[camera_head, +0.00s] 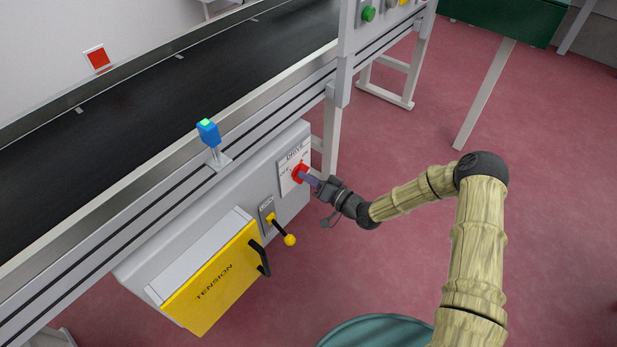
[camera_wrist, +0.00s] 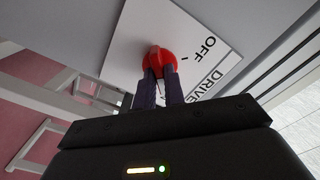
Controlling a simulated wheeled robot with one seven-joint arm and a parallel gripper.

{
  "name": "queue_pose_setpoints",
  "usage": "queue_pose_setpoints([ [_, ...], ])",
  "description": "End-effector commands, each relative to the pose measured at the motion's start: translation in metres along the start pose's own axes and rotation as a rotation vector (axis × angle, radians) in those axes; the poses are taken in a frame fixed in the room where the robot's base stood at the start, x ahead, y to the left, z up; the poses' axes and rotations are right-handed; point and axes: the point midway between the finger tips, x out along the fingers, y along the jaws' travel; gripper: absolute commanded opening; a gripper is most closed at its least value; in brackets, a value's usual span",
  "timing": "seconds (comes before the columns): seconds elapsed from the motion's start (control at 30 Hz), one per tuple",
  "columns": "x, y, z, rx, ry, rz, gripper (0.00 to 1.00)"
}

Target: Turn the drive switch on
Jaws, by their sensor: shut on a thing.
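The drive switch is a red rotary knob (camera_head: 299,172) on a white plate (camera_head: 291,160) lettered DRIVE, with OFF on its left and ON on its upper right in the head view. The plate is on the end of a grey box under the conveyor. My gripper (camera_head: 308,178) reaches in from the right and is shut on the knob. In the wrist view, the two dark fingers (camera_wrist: 161,84) hold the red knob (camera_wrist: 158,58) from either side, and OFF and part of DRIVE are readable. The fingers partly hide the knob, so I cannot tell which mark it points to.
A yellow-knobbed lever (camera_head: 289,240) and a yellow TENSION cover (camera_head: 215,283) with a black handle are left of and below the switch. A blue sensor (camera_head: 208,132) stands on the conveyor edge. A conveyor leg (camera_head: 331,135) is close behind my gripper. Red floor is open to the right.

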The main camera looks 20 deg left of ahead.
Motion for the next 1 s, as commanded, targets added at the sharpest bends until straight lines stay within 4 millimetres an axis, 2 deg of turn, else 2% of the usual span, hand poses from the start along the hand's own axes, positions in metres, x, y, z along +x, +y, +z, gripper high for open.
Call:
queue_pose_setpoints([
  [0.2, -0.002, 0.002, 0.002, 0.003, -0.003, 0.005, 0.00],
  [0.23, -0.002, 0.002, 0.002, 0.003, -0.003, 0.005, 0.17],
  [0.3, -0.001, 0.002, 0.001, 0.002, -0.002, 0.005, 0.31],
  [0.33, -0.001, 0.002, 0.001, 0.002, -0.002, 0.004, 0.33],
  [0.6, -0.001, 0.001, 0.000, 0.000, -0.001, 0.002, 0.33],
  [0.73, -0.007, 0.001, -0.001, 0.000, -0.001, 0.003, 0.33],
  [0.87, -0.023, 0.000, -0.002, 0.000, 0.000, 0.003, 0.33],
  [1.0, -0.049, -0.001, -0.002, 0.002, 0.000, 0.005, 0.33],
])
